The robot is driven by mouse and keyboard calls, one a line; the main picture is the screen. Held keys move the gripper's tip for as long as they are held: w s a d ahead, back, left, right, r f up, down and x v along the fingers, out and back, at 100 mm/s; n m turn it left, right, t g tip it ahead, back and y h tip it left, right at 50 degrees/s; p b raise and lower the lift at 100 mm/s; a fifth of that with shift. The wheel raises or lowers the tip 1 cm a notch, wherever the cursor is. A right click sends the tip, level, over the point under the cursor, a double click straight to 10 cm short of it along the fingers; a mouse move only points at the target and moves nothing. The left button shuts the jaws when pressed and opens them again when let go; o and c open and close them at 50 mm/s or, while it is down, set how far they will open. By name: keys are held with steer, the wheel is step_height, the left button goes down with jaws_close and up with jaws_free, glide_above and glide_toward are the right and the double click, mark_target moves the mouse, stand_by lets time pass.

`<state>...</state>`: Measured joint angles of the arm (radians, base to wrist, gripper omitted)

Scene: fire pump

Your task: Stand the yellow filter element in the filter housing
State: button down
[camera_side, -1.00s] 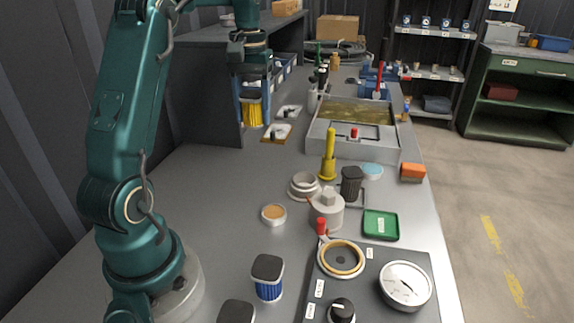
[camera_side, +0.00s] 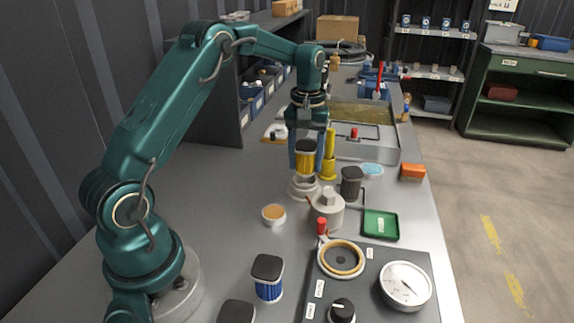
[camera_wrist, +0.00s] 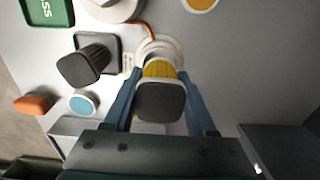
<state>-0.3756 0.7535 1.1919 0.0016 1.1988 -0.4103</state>
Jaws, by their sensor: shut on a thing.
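My gripper (camera_side: 307,165) is shut on the yellow filter element (camera_side: 305,161), with its blue fingers on either side. The element is upright, yellow and pleated, with a dark cap. In the wrist view my gripper (camera_wrist: 160,84) holds the element, whose dark cap (camera_wrist: 160,101) faces the camera. The filter housing, a pale round cup (camera_side: 302,189), stands on the bench directly below the element in the side view. In the wrist view the housing's pale rim (camera_wrist: 160,46) shows just past the element. The element's lower end is close above the housing; I cannot tell whether it has entered.
A yellow upright post (camera_side: 329,160) stands close behind and right of my gripper. A dark capped element (camera_side: 351,182) and a grey lidded pot (camera_side: 327,209) stand right of the housing. A blue filter (camera_side: 268,279) is nearer.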

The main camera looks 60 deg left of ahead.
steer(key=shift+f, duration=0.25)
steer(key=shift+f, duration=0.15)
steer(key=shift+f, duration=0.35)
steer(key=shift+f, duration=0.1)
steer(key=shift+c, duration=1.1)
jaws_free()
